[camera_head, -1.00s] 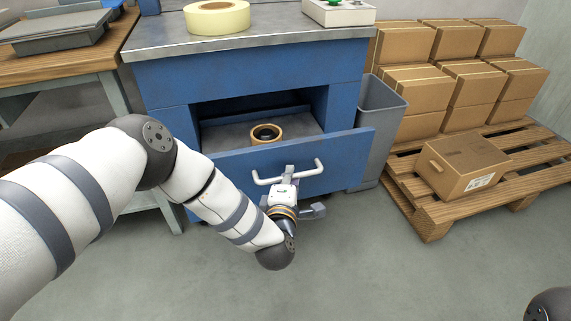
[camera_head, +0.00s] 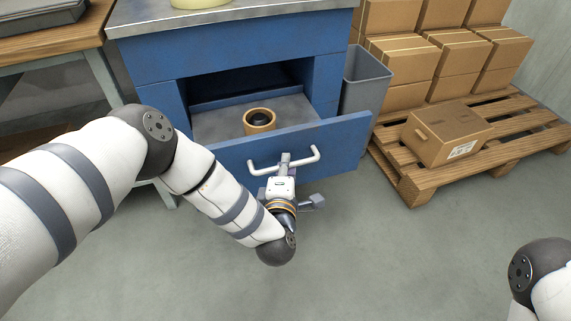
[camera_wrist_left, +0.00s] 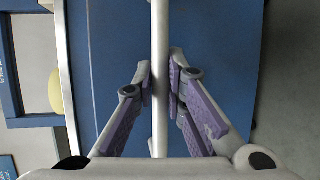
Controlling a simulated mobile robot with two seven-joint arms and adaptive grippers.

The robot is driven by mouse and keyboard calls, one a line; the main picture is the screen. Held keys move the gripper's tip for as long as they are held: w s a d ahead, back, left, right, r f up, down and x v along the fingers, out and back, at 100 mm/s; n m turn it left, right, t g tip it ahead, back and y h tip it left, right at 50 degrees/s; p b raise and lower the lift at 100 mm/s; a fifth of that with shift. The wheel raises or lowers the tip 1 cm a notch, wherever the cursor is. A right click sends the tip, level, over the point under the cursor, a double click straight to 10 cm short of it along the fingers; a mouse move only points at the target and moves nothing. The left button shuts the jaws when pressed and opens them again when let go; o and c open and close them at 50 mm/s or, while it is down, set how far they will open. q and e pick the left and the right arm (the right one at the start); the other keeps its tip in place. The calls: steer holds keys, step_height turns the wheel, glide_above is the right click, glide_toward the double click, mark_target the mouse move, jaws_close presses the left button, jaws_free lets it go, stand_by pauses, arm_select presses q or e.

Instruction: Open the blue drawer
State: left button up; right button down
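The blue drawer (camera_head: 340,152) is pulled out of the blue cabinet (camera_head: 230,48), and its inside shows. A tan ring-shaped part with a dark centre (camera_head: 259,121) lies in it. The white bar handle (camera_head: 309,158) is on the drawer front. My left gripper (camera_head: 285,165) is at the middle of the handle. In the left wrist view the fingers lie on both sides of the handle bar (camera_wrist_left: 160,60), shut on it with hardly any gap. My right gripper is out of view; only part of my right arm shows at the lower right.
A grey bin (camera_head: 365,80) stands right of the cabinet. A wooden pallet (camera_head: 410,183) with cardboard boxes (camera_head: 448,133) is at the right. A wooden-topped bench (camera_head: 50,42) is at the left. The floor before the drawer is clear apart from my arms.

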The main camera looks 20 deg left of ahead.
arm_select(q)
steer(key=shift+o, duration=1.4)
steer(key=v, duration=1.2)
steer(key=shift+r, duration=0.1)
